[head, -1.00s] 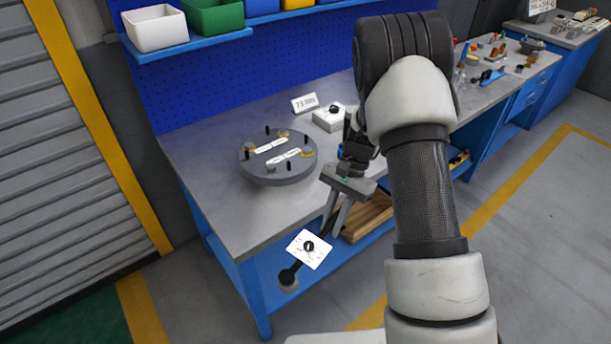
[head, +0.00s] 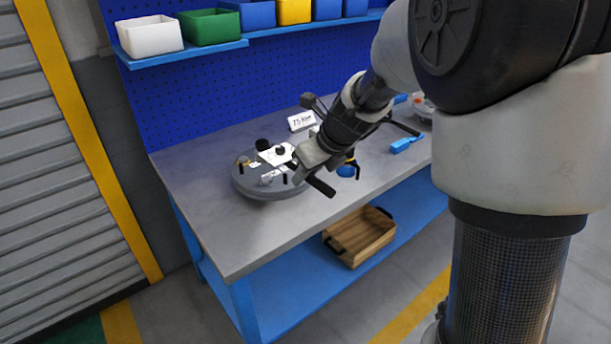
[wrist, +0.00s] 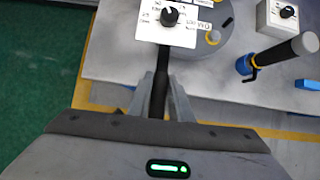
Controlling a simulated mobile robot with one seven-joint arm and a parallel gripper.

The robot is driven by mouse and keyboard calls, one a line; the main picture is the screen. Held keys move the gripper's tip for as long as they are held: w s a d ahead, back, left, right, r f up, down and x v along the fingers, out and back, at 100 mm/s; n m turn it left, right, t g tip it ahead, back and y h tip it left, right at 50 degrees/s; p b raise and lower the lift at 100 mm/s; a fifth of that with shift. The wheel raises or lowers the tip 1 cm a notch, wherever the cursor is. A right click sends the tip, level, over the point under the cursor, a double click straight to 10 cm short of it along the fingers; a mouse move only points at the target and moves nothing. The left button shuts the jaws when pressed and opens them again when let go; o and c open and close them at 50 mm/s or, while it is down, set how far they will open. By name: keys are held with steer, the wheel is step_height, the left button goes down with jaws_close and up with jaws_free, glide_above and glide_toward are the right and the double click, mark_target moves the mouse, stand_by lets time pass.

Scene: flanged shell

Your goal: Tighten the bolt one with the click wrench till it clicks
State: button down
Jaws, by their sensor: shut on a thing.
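The click wrench carries a white dial plate with a black knob, seen in the head view (head: 278,154) and the wrist view (wrist: 185,22). My gripper (head: 306,168) is shut on the wrench's dark shaft (wrist: 159,92), which runs up between the fingers in the wrist view. Several dark bolts stand around the shell's rim. I cannot tell which is bolt one, or whether the wrench is seated on a bolt.
The grey bench (head: 215,215) has a small sign reading about 7.5 Nm (head: 302,121) behind the shell. A white box with a knob (wrist: 283,14) and an upright tool with a pale top (wrist: 304,44) stand nearby. A wooden crate (head: 362,238) is on the lower shelf.

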steer(key=shift+s+d+b, duration=0.1)
steer(key=shift+d+b, duration=0.05)
steer(key=shift+b, duration=0.25)
step_height(320, 180, down, 5)
steer(key=b, duration=0.3)
steer(key=shift+p, duration=0.55)
stand_by(1.3)
steer(key=shift+f+b, duration=1.1)
steer(key=shift+f, duration=0.25)
steer(key=shift+s+a+r, duration=0.1)
steer(key=shift+a, duration=0.1)
stand_by(0.3)
